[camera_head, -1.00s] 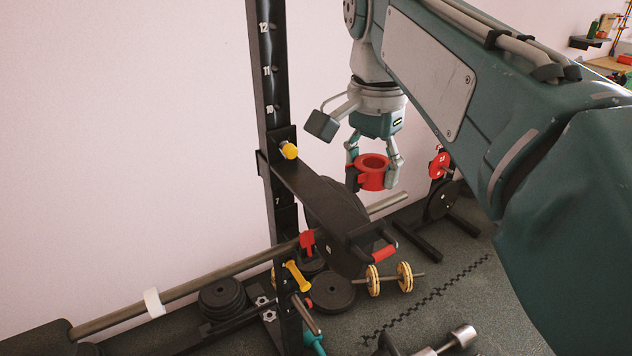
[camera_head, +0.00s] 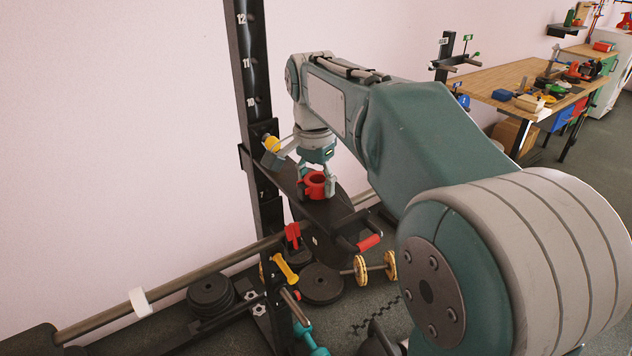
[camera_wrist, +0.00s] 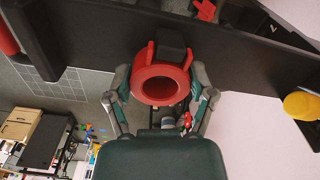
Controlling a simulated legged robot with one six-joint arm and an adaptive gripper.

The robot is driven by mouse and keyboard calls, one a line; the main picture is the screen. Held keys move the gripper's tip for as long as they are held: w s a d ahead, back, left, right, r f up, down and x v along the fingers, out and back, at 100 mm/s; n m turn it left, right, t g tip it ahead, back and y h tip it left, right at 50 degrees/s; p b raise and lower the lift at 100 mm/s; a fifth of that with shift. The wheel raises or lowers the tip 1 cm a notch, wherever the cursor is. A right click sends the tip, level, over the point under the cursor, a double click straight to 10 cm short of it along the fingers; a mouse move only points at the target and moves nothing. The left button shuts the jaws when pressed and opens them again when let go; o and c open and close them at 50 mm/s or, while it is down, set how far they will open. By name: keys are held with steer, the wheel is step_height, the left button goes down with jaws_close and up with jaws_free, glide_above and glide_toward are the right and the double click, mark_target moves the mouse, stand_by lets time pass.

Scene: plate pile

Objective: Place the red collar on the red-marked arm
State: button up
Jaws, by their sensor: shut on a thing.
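The red collar (camera_head: 317,192), a ring with an open hole, is between the fingers of my gripper (camera_head: 317,188). In the wrist view the collar (camera_wrist: 160,71) faces the camera, held on both sides by the fingers of my gripper (camera_wrist: 160,90). The black arm (camera_head: 338,214) sticks out from the rack post and has a red band (camera_head: 368,242) near its far end. In the head view the collar overlaps this arm; I cannot tell whether they touch. The black arm (camera_wrist: 85,40) also crosses the wrist view behind the collar.
A yellow knob (camera_head: 271,144) sits on the rack post (camera_head: 250,90), left of my gripper. A long bar (camera_head: 190,287) with a red clip (camera_head: 292,235) runs below. Weight plates (camera_head: 210,297) and a yellow-ended dumbbell (camera_head: 375,267) are lower down. A workbench (camera_head: 500,80) stands at the back right.

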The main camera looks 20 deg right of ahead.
steer(key=shift+a+f, duration=0.1)
steer(key=shift+f, duration=0.2)
steer(key=shift+f, duration=0.15)
steer(key=shift+c, duration=0.3)
steer(key=o, duration=1.2)
step_height(320, 180, up, 13)
steer(key=s+f+n+t, duration=0.1)
steer(key=s+f+n, duration=0.1)
steer(key=s, duration=0.1)
steer(key=s+f+n+t, duration=0.1)
steer(key=s+f+n, duration=0.1)
steer(key=s, duration=0.2)
steer(key=s+f+n, duration=0.2)
steer(key=s, duration=0.2)
steer(key=shift+s+a+f+t, duration=0.1)
steer(key=shift+f+t, duration=0.2)
steer(key=shift+t, duration=0.1)
steer(key=s+f+n+t, duration=0.2)
steer(key=s+f+n, duration=0.3)
steer(key=s+f, duration=0.4)
step_height(320, 180, down, 3)
steer(key=shift+s+r+t, duration=0.1)
steer(key=shift+s+t, duration=0.2)
steer(key=shift+s, duration=0.05)
